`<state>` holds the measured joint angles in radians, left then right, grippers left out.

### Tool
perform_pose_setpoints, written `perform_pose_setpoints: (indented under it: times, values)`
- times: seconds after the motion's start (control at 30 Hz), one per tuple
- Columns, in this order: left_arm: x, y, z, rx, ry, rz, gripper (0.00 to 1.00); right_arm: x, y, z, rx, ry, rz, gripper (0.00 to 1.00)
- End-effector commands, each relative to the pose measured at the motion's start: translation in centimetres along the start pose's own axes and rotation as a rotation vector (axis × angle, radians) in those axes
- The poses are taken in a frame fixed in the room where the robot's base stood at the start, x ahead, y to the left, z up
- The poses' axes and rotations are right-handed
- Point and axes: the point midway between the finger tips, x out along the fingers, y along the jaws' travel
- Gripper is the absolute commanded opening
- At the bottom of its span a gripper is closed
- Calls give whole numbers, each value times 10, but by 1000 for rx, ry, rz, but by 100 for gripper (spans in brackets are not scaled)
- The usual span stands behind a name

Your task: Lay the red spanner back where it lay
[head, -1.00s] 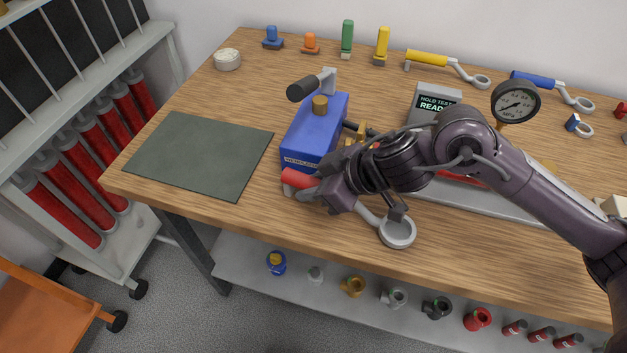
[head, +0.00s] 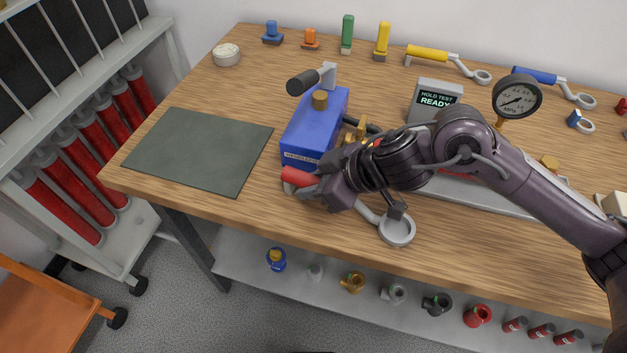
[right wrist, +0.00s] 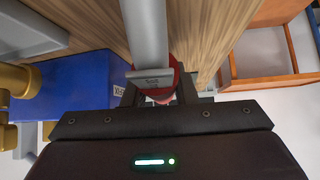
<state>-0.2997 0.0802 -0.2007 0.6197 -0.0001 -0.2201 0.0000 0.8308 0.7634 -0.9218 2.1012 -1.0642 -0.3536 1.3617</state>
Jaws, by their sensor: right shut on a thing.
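The red spanner has a red handle (head: 298,177) and a grey shaft that ends in a ring (head: 397,230). It is near the front edge of the wooden bench, in front of the blue pump. My right gripper (head: 328,190) is shut on it and hides part of its middle. I cannot tell whether the spanner touches the bench top. In the right wrist view the grey shaft (right wrist: 146,35) runs up from between the jaws (right wrist: 158,93), with red showing beside it. My left gripper is not in view.
The blue pump (head: 312,130) stands just behind the gripper. A dark green mat (head: 200,152) lies bare at left. A gauge (head: 516,98) and a grey display box (head: 436,100) stand behind my arm. Yellow (head: 428,57) and blue (head: 535,75) spanners lie along the back.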

Motion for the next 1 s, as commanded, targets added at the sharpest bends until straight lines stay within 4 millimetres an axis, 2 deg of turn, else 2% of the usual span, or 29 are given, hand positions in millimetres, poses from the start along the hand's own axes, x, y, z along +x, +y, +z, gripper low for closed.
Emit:
perform_pose_setpoints:
  times: [0.03,0.07,0.23,0.57,1.0]
  values:
    - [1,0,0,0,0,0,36,0,0,0,0,2,1,0]
    - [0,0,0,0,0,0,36,0,0,-1,0,2,1,29]
    - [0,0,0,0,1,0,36,0,0,0,0,1,0,51]
    - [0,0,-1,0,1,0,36,-4,0,1,0,-1,1,51]
    - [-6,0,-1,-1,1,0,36,-70,1,0,-1,0,2,51]
